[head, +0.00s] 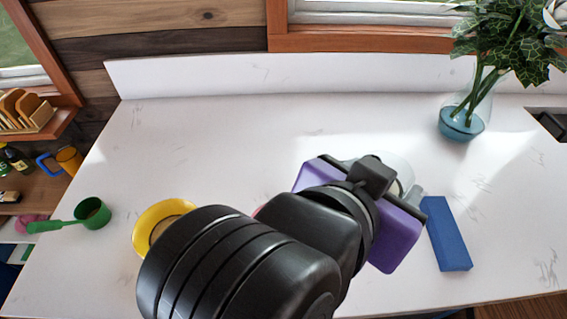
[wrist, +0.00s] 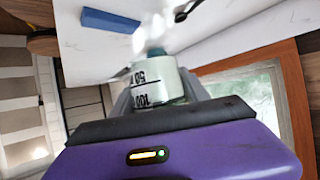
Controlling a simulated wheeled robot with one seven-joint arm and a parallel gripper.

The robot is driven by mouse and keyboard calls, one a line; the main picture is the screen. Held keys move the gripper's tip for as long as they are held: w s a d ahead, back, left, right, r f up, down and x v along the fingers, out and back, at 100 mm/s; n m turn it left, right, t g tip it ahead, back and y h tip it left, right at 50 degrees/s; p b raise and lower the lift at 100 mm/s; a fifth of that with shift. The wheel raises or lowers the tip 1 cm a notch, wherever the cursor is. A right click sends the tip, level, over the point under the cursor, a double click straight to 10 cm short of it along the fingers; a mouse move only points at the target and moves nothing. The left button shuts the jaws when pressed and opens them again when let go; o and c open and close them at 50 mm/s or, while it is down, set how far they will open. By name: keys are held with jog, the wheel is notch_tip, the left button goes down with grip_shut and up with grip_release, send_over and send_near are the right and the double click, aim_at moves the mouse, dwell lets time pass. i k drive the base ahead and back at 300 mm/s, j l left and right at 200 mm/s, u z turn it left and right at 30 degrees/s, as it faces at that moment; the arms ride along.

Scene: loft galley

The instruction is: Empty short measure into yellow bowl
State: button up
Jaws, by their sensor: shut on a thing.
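The short measure (wrist: 160,84) is a clear, pale beaker with black marks, "50" and "100" among them. My gripper (wrist: 158,95) is shut on it in the wrist view, one grey finger on each side. In the head view the measure (head: 398,170) shows only in part behind my purple gripper body, held over the right half of the counter. Its contents and exact tilt cannot be made out. The yellow bowl (head: 146,226) stands on the counter left of my gripper (head: 408,188), its right and front part hidden by my arm. Something tan shows inside it.
A green handled cup (head: 92,213) stands left of the bowl. A blue block (head: 447,234) lies right of my gripper. A vase with leaves (head: 462,122) stands at the back right. A pink thing (head: 257,211) is mostly hidden by my arm. The back middle counter is clear.

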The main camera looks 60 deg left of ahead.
aim_at(152, 222)
jog(key=k+u, duration=0.4)
jog(key=u, duration=1.55)
jog(key=i+l+u, duration=0.1)
jog(key=l, duration=0.4)
jog(key=i+l, duration=0.1)
jog(key=l, duration=0.35)
jog(key=i+j, duration=0.1)
jog(key=i+u, duration=0.05)
